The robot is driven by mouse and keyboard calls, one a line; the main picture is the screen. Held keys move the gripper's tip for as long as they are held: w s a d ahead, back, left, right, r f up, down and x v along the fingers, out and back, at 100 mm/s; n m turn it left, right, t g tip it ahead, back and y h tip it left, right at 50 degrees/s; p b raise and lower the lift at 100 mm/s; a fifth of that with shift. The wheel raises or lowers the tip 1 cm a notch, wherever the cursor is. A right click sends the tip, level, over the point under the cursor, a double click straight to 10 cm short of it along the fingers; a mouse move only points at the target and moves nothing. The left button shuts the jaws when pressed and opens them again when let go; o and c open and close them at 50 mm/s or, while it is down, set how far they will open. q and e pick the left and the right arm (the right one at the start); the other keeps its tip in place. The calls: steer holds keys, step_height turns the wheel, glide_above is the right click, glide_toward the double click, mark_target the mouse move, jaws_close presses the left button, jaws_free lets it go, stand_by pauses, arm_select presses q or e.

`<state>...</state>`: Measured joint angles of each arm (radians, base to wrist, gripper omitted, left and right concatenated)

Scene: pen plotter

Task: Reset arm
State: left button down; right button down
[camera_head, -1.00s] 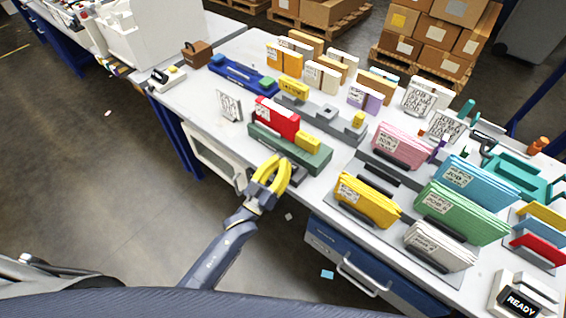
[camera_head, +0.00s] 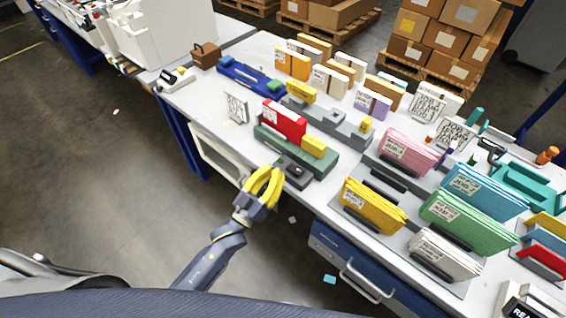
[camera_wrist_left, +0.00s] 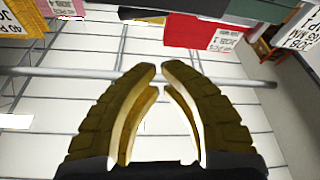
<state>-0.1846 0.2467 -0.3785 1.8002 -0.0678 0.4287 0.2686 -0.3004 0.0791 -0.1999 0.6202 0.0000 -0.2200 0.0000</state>
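My left gripper (camera_head: 268,172) has yellow fingers and hangs at the front edge of the white table, close to a small dark grey block (camera_head: 294,172). In the left wrist view its fingertips (camera_wrist_left: 160,68) nearly meet, and nothing shows between them. The arm comes up from the lower left. Behind the gripper, a green holder (camera_head: 318,163) bears a red block (camera_head: 284,120) and a yellow block (camera_head: 314,146). My right gripper is not in view.
Yellow (camera_head: 372,205), green (camera_head: 465,222) and white (camera_head: 443,254) folder stacks stand upright on the right of the table. A blue drawer unit (camera_head: 350,268) is under the front edge. Open floor (camera_head: 110,185) lies to the left.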

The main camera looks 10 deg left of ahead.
arm_select(q)
steer(key=s+a+f+m+g+y, duration=0.1)
steer(key=s+a+f+g+y, duration=0.15)
steer(key=f, duration=0.85)
steer(key=s+a+f+g+y, duration=0.2)
steer(key=s+a+f+g, duration=0.15)
steer(key=f, duration=0.75)
steer(key=s+a+f+m+g+y, duration=0.1)
steer(key=s+a+f+g+y, duration=0.15)
steer(key=f, duration=0.95)
steer(key=s+a+f+g+y, duration=0.1)
steer(key=s+a+f+g, duration=0.4)
steer(key=s+f, duration=1)
steer(key=s+a+f+g, duration=0.1)
steer(key=s+f, duration=0.4)
steer(key=s, duration=0.6)
steer(key=s+a+f+g+y, duration=0.1)
steer(key=s+f+g, duration=0.2)
steer(key=s, duration=0.8)
step_height(320, 180, down, 2)
steer(key=shift+f+n+g+y, duration=0.2)
steer(key=shift+n+g+y, duration=0.1)
steer(key=shift+g, duration=0.05)
steer(key=shift+s, duration=0.1)
